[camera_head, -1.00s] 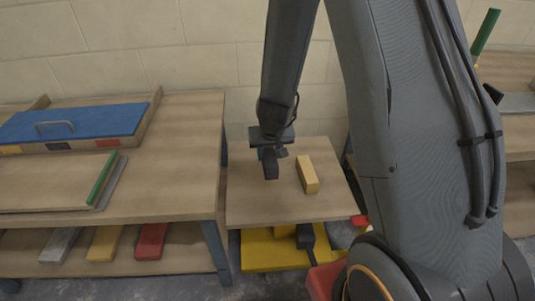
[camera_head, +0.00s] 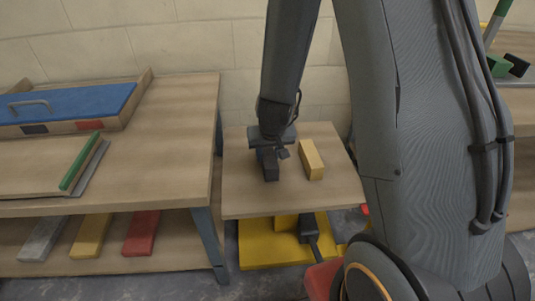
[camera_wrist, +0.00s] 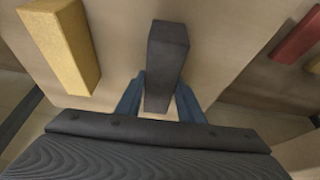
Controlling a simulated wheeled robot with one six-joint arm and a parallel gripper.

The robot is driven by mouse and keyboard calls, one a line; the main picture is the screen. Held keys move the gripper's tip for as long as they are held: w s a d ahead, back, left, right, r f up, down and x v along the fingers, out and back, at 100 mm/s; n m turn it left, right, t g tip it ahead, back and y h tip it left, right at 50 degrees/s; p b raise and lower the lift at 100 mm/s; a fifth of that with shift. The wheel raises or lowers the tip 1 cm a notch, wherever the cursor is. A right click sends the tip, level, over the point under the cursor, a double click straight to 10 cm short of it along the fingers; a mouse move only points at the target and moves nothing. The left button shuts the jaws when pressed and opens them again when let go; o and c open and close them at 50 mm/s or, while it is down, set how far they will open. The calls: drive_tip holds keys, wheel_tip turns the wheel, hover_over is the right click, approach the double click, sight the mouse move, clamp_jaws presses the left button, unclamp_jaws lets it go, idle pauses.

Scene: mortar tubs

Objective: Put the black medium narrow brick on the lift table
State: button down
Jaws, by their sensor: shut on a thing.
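The black brick (camera_head: 270,167) is between the jaws of my gripper (camera_head: 262,152) over the wooden top of the lift table (camera_head: 245,200). In the wrist view the black brick (camera_wrist: 166,62) stretches away from the two blue fingers (camera_wrist: 158,98), which are shut on its near end. I cannot tell whether its underside touches the table top. A yellow brick (camera_head: 312,159) lies on the lift table to the right of the black brick, apart from it. It also shows in the wrist view (camera_wrist: 62,45), on the left.
A workbench (camera_head: 130,185) with a blue-lidded box (camera_head: 65,105) stands at left. Its lower shelf holds grey, yellow and red bricks (camera_head: 142,232). The lift's yellow base (camera_head: 270,250) is below. The lift table's front part is clear.

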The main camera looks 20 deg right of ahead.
drive_tip(key=shift+f+b, duration=0.5)
drive_tip(key=shift+f, duration=0.05)
idle(0.5)
drive_tip(key=c, duration=1.1)
unclamp_jaws()
drive_tip(key=shift+r, duration=0.1)
drive_tip(key=p+v, duration=0.5)
drive_tip(key=v, duration=0.2)
drive_tip(key=shift+s+r+p, duration=0.15)
drive_tip(key=shift+r+p, duration=0.2)
drive_tip(key=shift+r, duration=0.05)
